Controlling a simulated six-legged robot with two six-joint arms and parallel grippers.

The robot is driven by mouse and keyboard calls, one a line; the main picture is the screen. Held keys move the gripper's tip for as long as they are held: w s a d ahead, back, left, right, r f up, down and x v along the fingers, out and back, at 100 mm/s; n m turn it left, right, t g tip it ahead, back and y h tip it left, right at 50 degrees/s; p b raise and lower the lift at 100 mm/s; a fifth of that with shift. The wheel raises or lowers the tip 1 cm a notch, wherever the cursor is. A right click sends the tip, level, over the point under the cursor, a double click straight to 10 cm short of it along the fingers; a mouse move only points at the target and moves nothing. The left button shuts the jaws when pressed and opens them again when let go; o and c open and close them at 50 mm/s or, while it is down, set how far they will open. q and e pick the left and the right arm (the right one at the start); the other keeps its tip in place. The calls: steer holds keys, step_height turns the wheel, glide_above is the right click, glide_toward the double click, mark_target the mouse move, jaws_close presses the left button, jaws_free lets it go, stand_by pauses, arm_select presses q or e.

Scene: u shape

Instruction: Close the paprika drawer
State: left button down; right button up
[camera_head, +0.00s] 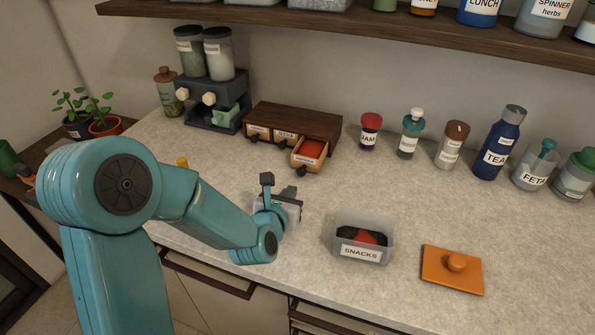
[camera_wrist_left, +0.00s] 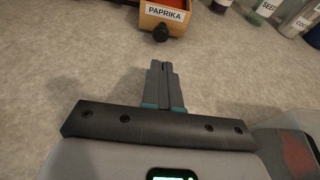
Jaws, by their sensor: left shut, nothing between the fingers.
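The paprika drawer (camera_head: 310,153) is pulled out of the right end of a small dark wooden spice chest (camera_head: 300,120). It holds red powder and has a dark round knob. In the left wrist view the drawer front (camera_wrist_left: 164,16) with its PAPRIKA label is at the top. My left gripper (camera_wrist_left: 160,66) is shut and empty, with its fingertips pointing at the knob and a gap of bare counter between them. In the head view my left gripper (camera_head: 268,180) is in front of the drawer, a little to its left. My right gripper is not in view.
A clear SNACKS box (camera_head: 362,253) stands right of my left gripper, with an orange lid (camera_head: 452,270) beside it. A grey dispenser (camera_head: 212,98) stands left of the chest. A jam jar (camera_head: 370,130) and several bottles line the back right. A shelf (camera_head: 350,30) hangs above.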

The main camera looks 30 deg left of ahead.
mark_target(301, 174)
arm_select(q)
steer(key=x, duration=0.1)
steer(key=p+x, duration=0.1)
steer(key=x, duration=0.3)
steer(key=shift+w+r, duration=0.1)
steer(key=shift+r, duration=0.3)
steer(key=shift+w+a+p, duration=0.1)
steer(key=shift+w+p, duration=0.25)
steer(key=shift+w+a+f, duration=0.15)
steer(key=shift+w, duration=0.35)
steer(key=shift+s, duration=0.1)
